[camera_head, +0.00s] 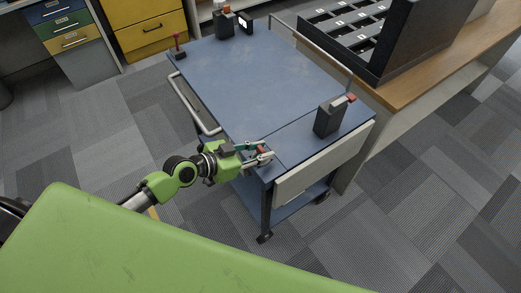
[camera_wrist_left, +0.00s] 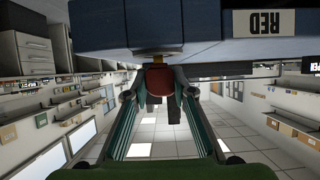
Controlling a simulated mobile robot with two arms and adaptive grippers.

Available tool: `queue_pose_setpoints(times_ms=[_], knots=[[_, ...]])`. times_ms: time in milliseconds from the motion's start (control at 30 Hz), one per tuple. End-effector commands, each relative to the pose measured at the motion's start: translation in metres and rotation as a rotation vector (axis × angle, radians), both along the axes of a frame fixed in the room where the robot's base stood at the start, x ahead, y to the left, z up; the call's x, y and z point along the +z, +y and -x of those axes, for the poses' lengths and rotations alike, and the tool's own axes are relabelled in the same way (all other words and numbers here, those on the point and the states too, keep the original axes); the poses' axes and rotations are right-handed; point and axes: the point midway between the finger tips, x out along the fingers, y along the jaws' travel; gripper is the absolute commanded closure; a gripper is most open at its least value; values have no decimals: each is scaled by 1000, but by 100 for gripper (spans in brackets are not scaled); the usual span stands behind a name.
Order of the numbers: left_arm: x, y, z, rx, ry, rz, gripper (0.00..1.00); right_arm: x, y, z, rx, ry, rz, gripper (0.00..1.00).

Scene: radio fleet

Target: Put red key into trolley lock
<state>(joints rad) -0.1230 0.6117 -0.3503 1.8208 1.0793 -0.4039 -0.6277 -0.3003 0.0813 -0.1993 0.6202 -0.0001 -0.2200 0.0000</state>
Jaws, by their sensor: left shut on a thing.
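The blue trolley (camera_head: 245,75) stands in front of me, with a pale panel (camera_head: 320,168) along its near right side. My left gripper (camera_head: 266,153) is at the trolley's near corner, shut on the red key (camera_head: 261,150). In the left wrist view, which looks upside down, the red key (camera_wrist_left: 159,79) sits between the fingertips of the left gripper (camera_wrist_left: 158,92). A brass-coloured piece (camera_wrist_left: 152,57), likely the lock, is right at the key on the blue trolley body. I cannot tell how far the key is in. My right gripper is out of view.
A dark block (camera_head: 328,119) with a red-tipped piece stands on the trolley's right. A small red-topped post (camera_head: 178,46) and a dark device (camera_head: 223,23) are at its far end. A wooden bench (camera_head: 412,82) is close on the right. A "RED" label (camera_wrist_left: 264,22) shows inverted.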

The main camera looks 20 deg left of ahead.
Motion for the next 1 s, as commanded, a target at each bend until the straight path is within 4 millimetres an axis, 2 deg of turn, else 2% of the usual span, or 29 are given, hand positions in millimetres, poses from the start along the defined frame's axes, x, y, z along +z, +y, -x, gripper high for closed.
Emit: queue_pose_setpoints(times_ms=[200,233,300,733,1000], knots=[[-6,0,0,0,-1,1,93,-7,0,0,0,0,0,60],[-6,0,0,0,-1,1,74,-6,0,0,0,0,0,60],[-5,0,0,0,-1,1,57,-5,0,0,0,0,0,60],[-4,4,4,0,1,-2,57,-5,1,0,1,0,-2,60],[14,29,37,-3,3,-6,57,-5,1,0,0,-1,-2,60]])
